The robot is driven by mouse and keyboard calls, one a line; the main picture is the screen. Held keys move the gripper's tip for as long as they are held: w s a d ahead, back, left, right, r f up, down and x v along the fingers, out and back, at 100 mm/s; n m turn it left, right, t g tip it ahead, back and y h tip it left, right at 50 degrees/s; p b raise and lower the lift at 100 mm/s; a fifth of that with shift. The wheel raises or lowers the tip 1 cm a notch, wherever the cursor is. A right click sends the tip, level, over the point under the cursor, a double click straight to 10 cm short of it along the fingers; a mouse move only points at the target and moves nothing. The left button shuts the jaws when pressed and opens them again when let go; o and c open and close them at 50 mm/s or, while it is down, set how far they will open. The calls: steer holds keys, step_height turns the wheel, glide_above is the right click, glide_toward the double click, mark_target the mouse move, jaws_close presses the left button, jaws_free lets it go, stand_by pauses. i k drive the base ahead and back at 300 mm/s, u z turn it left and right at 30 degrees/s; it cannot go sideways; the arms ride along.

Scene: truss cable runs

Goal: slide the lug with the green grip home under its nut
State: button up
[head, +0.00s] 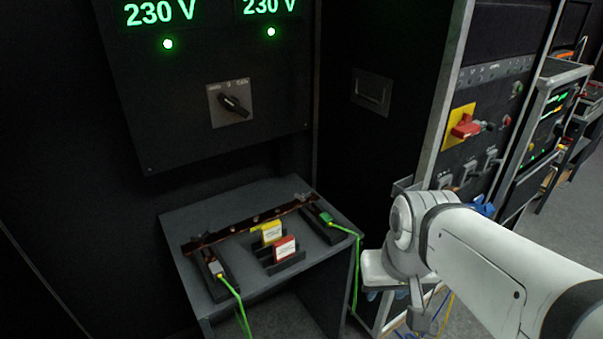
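The lug with the green grip (325,217) sits in a dark holder at the right end of the grey bench top. A green-yellow cable runs from it over the bench's right edge. A copper bar (255,221) with several nuts lies across the bench behind it. The lug's metal end is too small to make out, and I cannot tell how it sits against its nut. At the left end is a second lug with a pale grip (216,269) and its own cable. My gripper, near the lower end of my arm (418,312), is right of the bench and apart from the lug; its fingers are unclear.
A yellow card block (271,233) and a red one (285,249) stand in a dark holder mid-bench. A black panel with a rotary switch (232,101) rises behind. A rack with a red-yellow switch (463,126) stands to the right. Cables hang at the bench's right.

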mark_target(325, 219)
steer(key=z, duration=0.15)
steer(key=i, duration=0.9)
steer(key=u, duration=0.15)
steer(key=k, duration=0.95)
steer(key=z, duration=0.2)
steer(key=i, duration=0.95)
steer(key=u, duration=0.1)
